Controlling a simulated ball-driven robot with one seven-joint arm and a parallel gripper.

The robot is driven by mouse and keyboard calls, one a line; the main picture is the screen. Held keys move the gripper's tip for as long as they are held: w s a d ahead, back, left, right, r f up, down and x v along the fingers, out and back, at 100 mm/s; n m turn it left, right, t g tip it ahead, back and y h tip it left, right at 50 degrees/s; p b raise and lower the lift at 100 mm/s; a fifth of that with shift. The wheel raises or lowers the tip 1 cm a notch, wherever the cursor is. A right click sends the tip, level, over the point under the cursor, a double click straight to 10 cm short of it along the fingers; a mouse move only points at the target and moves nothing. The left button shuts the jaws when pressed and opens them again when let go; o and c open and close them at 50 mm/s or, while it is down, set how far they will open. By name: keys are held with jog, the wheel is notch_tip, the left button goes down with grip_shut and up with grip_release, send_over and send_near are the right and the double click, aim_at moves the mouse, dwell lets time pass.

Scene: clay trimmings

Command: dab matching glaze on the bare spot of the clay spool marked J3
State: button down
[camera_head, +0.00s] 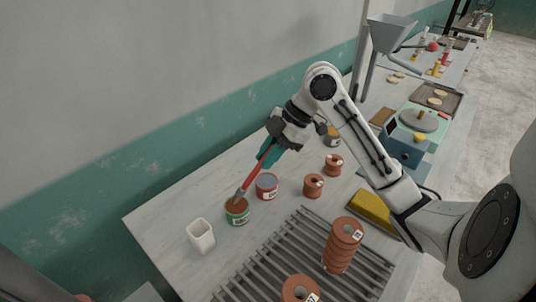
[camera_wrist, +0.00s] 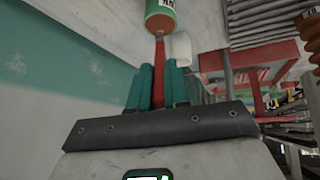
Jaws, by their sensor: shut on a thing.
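My gripper (camera_head: 268,153) with teal fingers is shut on a red-handled brush (camera_head: 252,172); the wrist view shows the handle (camera_wrist: 160,55) between the fingers (camera_wrist: 158,72). The brush slants down to a green-labelled can (camera_head: 238,215) with reddish-brown glaze, its tip at or in the opening; the bristles are not clear. Clay spools include two single ones (camera_head: 313,188) (camera_head: 333,166), a stack (camera_head: 340,250) and a front one (camera_head: 300,289). Their tags are too small to read; I cannot tell which is J3 or see a bare spot.
A red-labelled can (camera_head: 266,190) with grey contents stands right of the green one, and another can (camera_head: 333,141) is farther back. A white cup (camera_head: 201,239) stands front left. A slatted rack (camera_head: 265,268), yellow sponge (camera_head: 373,208) and blue device (camera_head: 405,150) occupy the right.

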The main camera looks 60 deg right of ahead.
jog(key=shift+f+b, duration=0.6)
dwell(1.6)
jog(key=shift+r, duration=0.15)
jog(key=shift+r+p, duration=2.75)
jog(key=shift+r, duration=0.65)
